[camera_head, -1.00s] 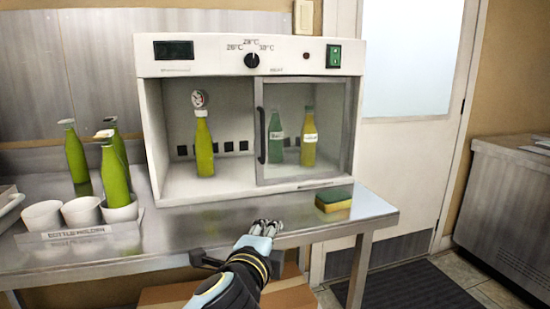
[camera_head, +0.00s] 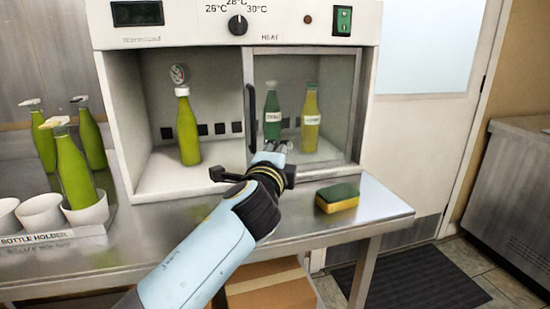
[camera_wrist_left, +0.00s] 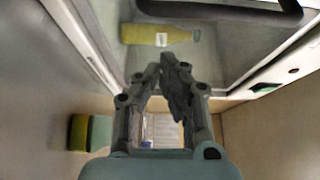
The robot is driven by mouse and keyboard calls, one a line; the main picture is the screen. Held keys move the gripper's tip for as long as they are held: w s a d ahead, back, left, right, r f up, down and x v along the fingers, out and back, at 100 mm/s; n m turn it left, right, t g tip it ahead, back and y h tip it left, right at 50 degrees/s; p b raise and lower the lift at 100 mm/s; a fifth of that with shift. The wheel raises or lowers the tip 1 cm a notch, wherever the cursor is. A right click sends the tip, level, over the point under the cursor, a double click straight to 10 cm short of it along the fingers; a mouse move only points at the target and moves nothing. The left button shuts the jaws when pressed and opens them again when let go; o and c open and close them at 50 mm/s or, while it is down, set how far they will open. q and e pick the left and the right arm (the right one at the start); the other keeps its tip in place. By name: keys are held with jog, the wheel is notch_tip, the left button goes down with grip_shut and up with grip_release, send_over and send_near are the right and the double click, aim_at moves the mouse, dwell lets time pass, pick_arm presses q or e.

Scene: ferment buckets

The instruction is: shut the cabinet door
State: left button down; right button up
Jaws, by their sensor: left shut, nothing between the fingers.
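The white cabinet (camera_head: 228,30) stands on the steel table. Its framed glass door (camera_head: 318,85) covers the right half of the front, and the left half is open. The dark upright handle (camera_head: 251,120) is on the door's left edge; a dark bar, which looks like this handle, crosses the top of the left wrist view (camera_wrist_left: 225,12). My left gripper (camera_head: 275,148) is shut and empty, in front of the door's lower part, just right of the handle's lower end. I cannot tell whether it touches the door. My right gripper is not in view.
A green bottle with a round gauge (camera_head: 187,128) stands in the open half. A green bottle (camera_head: 272,112) and a yellow bottle (camera_head: 311,115) stand behind the glass. A sponge (camera_head: 338,198) lies on the table (camera_head: 375,205) at right. Green bottles and a white bottle holder (camera_head: 50,240) are at left.

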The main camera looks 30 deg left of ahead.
aim_at(287, 136)
pick_arm(q)
jog(key=x, duration=0.4)
jog(key=s, duration=0.1)
jog(key=s+a, duration=0.1)
jog(key=s+p, duration=0.1)
jog(key=s, duration=0.1)
jog(key=shift+a, duration=0.4)
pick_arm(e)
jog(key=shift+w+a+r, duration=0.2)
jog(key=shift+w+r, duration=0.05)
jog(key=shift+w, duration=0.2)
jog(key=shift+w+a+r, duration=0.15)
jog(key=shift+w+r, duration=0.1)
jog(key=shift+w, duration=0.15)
